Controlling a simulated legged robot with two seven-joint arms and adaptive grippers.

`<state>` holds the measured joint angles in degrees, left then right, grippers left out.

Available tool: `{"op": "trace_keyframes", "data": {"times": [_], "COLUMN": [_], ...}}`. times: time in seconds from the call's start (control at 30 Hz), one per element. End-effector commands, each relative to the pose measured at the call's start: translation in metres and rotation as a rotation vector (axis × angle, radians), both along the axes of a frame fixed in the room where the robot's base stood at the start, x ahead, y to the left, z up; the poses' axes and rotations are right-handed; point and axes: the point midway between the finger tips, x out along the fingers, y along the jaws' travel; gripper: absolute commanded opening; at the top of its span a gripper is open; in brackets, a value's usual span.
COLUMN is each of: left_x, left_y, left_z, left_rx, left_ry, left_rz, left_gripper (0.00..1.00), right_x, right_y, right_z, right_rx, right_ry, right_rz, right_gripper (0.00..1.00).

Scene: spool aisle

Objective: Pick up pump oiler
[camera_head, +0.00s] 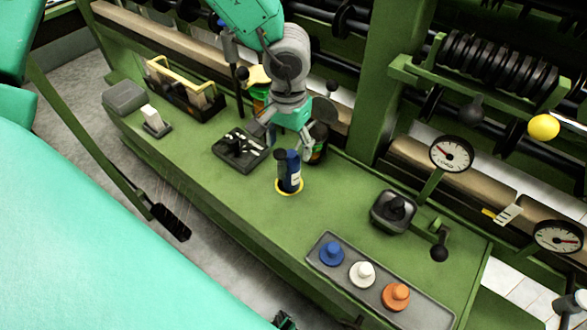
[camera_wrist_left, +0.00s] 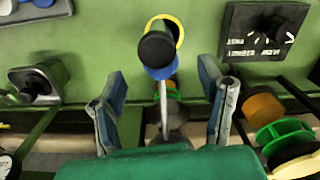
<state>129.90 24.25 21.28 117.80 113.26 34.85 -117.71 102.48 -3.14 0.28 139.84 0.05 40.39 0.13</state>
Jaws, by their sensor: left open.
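The pump oiler (camera_head: 293,172), blue with a black part beside it, stands in a yellow ring (camera_head: 287,193) on the green bench. In the left wrist view the oiler (camera_wrist_left: 160,72) shows its round black end, blue body and a thin grey rod. My left gripper (camera_head: 291,138) is open just behind the oiler in the head view. In the left wrist view the fingers (camera_wrist_left: 163,88) stand apart on either side of the rod, with the blue body beyond the tips. No contact is visible. My right gripper is not seen.
A grey tray (camera_head: 420,311) holds blue, white and orange knobs. A dark plate (camera_head: 241,150) and a tool caddy (camera_head: 187,95) lie left. A dark can (camera_head: 318,156) is close behind the gripper. Bench in front is clear.

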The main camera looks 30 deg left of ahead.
Motion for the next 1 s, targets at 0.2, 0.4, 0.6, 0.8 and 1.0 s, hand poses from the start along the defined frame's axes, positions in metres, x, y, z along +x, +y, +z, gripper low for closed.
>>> {"op": "trace_keyframes", "data": {"times": [0.2, 0.4, 0.6, 0.8, 1.0], "left_x": [0.003, 0.007, 0.007, 0.007, 0.008], "left_y": [0.0, -0.002, -0.002, -0.003, -0.002], "left_z": [-0.02, -0.049, -0.056, -0.055, -0.055], "left_rx": [0.002, 0.001, -0.001, -0.001, -0.003], "left_ry": [0.001, 0.002, 0.0, 0.0, -0.001], "left_rz": [0.0, -0.001, 0.0, 0.0, 0.001], "left_gripper": [0.62, 0.62, 0.62, 0.38, 0.0], "right_x": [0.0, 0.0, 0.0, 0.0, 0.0], "right_y": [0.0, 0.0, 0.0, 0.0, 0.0], "right_z": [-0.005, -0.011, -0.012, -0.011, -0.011], "right_rx": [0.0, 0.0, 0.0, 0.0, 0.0], "right_ry": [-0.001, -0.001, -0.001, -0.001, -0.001], "right_rz": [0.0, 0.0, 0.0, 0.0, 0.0], "right_gripper": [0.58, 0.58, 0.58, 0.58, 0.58]}}
